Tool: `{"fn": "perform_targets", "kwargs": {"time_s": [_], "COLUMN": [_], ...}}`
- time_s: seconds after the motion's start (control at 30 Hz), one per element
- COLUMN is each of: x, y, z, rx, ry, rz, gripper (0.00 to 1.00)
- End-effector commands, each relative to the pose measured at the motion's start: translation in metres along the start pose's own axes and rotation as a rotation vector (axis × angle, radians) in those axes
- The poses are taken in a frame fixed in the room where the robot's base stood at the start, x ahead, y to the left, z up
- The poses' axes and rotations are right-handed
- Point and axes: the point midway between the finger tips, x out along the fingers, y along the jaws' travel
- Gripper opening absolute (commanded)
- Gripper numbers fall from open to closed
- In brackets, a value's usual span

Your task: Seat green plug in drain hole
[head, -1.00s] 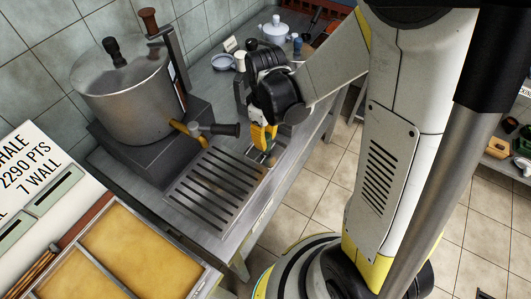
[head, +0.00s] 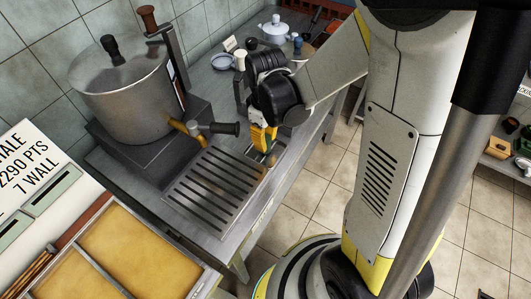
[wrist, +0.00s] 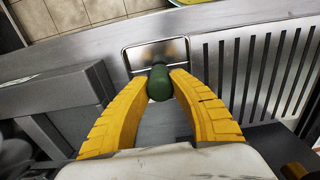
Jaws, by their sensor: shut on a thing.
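My gripper (wrist: 158,76) has two yellow fingers shut on a dark green plug (wrist: 159,86), seen in the wrist view. The plug sits between the fingertips at the near edge of a small metal-rimmed basin (wrist: 138,62) in the counter. In the head view my gripper (head: 262,140) points down over the basin, beside the slotted drain grate (head: 213,192). The drain hole cannot be made out; the plug and fingers may cover it. I cannot tell whether the plug touches the basin floor.
A big lidded steel pot (head: 128,92) with a tap (head: 215,129) stands left of my gripper. A white teapot (head: 275,29) and a small bowl (head: 223,62) are at the back of the counter. Yellow trays (head: 130,250) lie at front left.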

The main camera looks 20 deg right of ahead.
Motion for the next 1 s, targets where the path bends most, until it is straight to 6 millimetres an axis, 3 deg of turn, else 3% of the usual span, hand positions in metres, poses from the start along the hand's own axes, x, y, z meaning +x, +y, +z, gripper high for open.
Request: {"fn": "perform_targets", "kwargs": {"time_s": [0.77, 0.8, 0.83, 0.87, 1.0], "x": [0.0075, 0.0075, 0.0075, 0.0075, 0.0074], "y": [0.0, 0.0, 0.0, 0.0, 0.0], "z": [0.0, 0.0001, 0.0, 0.0, 0.0], "rx": [0.0, 0.0, 0.0, 0.0, 0.0], "ry": [0.0, 0.0, 0.0, 0.0, 0.0], "rz": [0.0, 0.0, 0.0, 0.0, 0.0], "gripper": [0.0, 0.33, 0.42, 0.46, 0.46]}}
